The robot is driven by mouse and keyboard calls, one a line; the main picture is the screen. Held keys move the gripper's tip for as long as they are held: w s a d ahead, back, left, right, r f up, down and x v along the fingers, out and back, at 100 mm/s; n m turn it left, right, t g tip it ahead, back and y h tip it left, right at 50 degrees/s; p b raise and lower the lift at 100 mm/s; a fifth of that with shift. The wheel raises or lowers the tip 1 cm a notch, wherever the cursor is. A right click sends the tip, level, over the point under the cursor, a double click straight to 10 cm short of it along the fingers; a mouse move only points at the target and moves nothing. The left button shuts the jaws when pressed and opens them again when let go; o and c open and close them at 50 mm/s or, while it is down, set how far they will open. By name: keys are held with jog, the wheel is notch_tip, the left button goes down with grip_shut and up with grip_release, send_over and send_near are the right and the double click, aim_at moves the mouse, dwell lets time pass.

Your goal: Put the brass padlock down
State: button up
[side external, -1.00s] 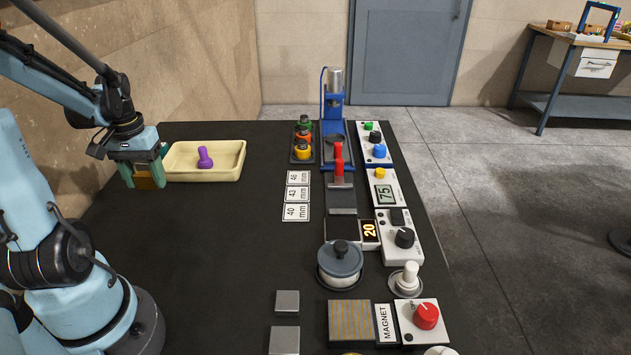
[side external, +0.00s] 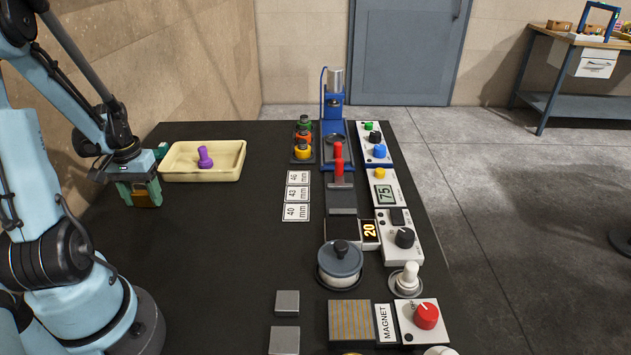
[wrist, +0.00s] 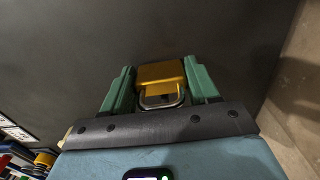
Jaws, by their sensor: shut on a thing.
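The brass padlock (wrist: 162,73) is between the green fingers of my gripper (wrist: 160,85) in the wrist view, its shackle toward the palm. In the side view the padlock (side external: 145,197) shows as a brown-gold block between the fingers of my gripper (side external: 146,196). My gripper is shut on it and points down at the left part of the dark table, in front of the cream tray. I cannot tell whether the padlock touches the table.
The cream tray (side external: 203,176) holds a purple knob-shaped piece (side external: 204,157) just behind my gripper. Size cards (side external: 296,212), a lidded pot (side external: 340,264), a blue press (side external: 335,105) and control boxes (side external: 402,237) stand to the right. The table's left middle (side external: 220,240) is clear.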

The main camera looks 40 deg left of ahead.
aim_at(141, 193)
jog(key=shift+f, duration=0.1)
jog(key=o, duration=1.2)
notch_tip(141, 193, up, 12)
jog(key=w+d+m+t, duration=0.2)
jog(key=w+d+m, duration=0.1)
jog(key=d, duration=0.6)
jog(key=w+d+r+m+t, duration=0.1)
jog(key=w+d, duration=0.4)
jog(key=d, duration=0.5)
jog(key=w+d+m+t, duration=0.4)
jog(key=d+m, duration=0.1)
jog(key=d, duration=0.4)
jog(key=shift+d+r, duration=0.15)
jog(key=shift+d, duration=0.1)
